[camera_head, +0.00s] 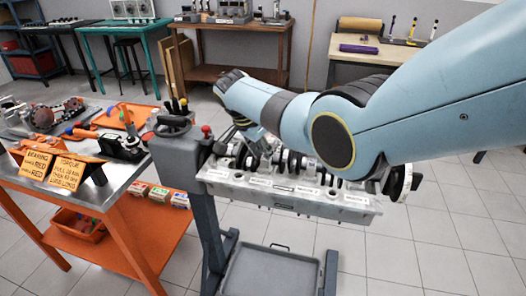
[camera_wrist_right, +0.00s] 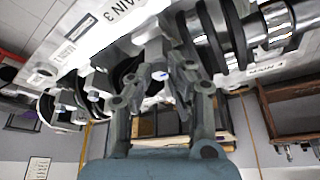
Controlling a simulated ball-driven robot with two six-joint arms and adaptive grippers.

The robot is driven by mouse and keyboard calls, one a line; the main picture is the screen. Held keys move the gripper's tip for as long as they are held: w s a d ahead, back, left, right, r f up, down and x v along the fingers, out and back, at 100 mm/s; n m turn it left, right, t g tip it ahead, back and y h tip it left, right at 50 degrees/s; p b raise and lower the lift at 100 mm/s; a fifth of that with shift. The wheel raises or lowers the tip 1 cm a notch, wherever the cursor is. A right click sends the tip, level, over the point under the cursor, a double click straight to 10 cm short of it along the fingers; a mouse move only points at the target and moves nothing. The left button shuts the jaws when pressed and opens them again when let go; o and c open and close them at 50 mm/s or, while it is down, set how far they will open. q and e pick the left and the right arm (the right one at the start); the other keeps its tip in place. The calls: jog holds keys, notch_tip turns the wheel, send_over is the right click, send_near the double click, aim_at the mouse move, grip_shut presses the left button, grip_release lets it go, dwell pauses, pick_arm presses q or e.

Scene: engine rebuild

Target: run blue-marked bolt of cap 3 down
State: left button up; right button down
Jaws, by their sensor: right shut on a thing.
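The engine block (camera_head: 350,205) lies on a grey stand, with the crankshaft (camera_head: 295,163) and its caps along the top. My right gripper (camera_head: 258,148) reaches down to the block's left half. In the right wrist view the gripper (camera_wrist_right: 162,85) is shut on the blue-marked bolt (camera_wrist_right: 160,75), whose blue mark shows between the fingers. The bolt is at the cap beside the "MAIN 3" label (camera_wrist_right: 122,20). The fingers hide much of the bolt and cap, so I cannot tell how far the bolt sits in. My left gripper is not in view.
An orange workbench (camera_head: 135,188) with trays, tools and yellow sign cards (camera_head: 52,168) stands at the left. A grey tray (camera_head: 270,272) is low under the stand. The floor to the right of the block is clear. My right arm covers much of the upper right.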

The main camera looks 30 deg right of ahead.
jog(key=shift+w+r, duration=0.15)
jog(key=c, duration=1.7)
grip_release()
jog(key=shift+o, duration=0.8)
jog(key=v, duration=1.2)
jog(key=shift+a, duration=0.1)
